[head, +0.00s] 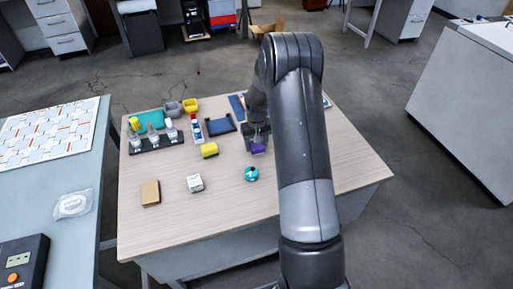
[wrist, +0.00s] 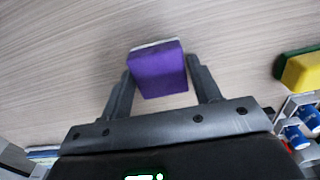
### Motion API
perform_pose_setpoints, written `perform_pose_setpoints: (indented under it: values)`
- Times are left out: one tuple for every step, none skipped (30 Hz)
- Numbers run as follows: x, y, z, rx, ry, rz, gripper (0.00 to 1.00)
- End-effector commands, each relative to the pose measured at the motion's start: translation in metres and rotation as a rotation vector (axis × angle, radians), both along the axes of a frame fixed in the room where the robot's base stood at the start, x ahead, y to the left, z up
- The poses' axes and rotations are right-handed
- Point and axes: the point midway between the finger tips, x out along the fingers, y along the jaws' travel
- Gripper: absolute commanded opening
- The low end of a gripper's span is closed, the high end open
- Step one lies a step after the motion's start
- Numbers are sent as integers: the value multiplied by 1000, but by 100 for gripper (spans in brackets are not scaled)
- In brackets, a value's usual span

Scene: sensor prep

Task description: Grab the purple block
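The purple block (wrist: 158,72) has a thin pale layer along its far edge. In the head view the purple block (head: 258,149) shows just below my gripper (head: 257,137), partly hidden by the fingers. It is at or just above the wooden table (head: 220,225); I cannot tell if it touches the surface.
A yellow sponge (head: 209,150) lies left of the block, and a teal round item (head: 251,174) lies in front. A blue tray (head: 221,125), a bottle rack (head: 156,143), a white box (head: 195,183) and a brown box (head: 150,193) are further left. The front middle is clear.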

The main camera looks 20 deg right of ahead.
Motion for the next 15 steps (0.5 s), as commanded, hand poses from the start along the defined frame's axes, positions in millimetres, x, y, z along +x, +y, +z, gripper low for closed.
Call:
perform_pose_setpoints:
  values:
    - [0,0,0,0,0,0,53]
    - [0,0,0,0,0,0,50]
    - [0,0,0,0,0,0,47]
    - [0,0,0,0,0,0,44]
    - [0,0,0,0,0,0,42]
    - [0,0,0,0,0,0,39]
    - [0,0,0,0,0,0,36]
    - [0,0,0,0,0,0,34]
    - [0,0,0,0,0,0,31]
    - [0,0,0,0,0,0,28]
    - [0,0,0,0,0,0,28]
    - [0,0,0,0,0,0,28]
    - [0,0,0,0,0,0,28]
    - [0,0,0,0,0,0,28]
    - [0,0,0,0,0,0,28]
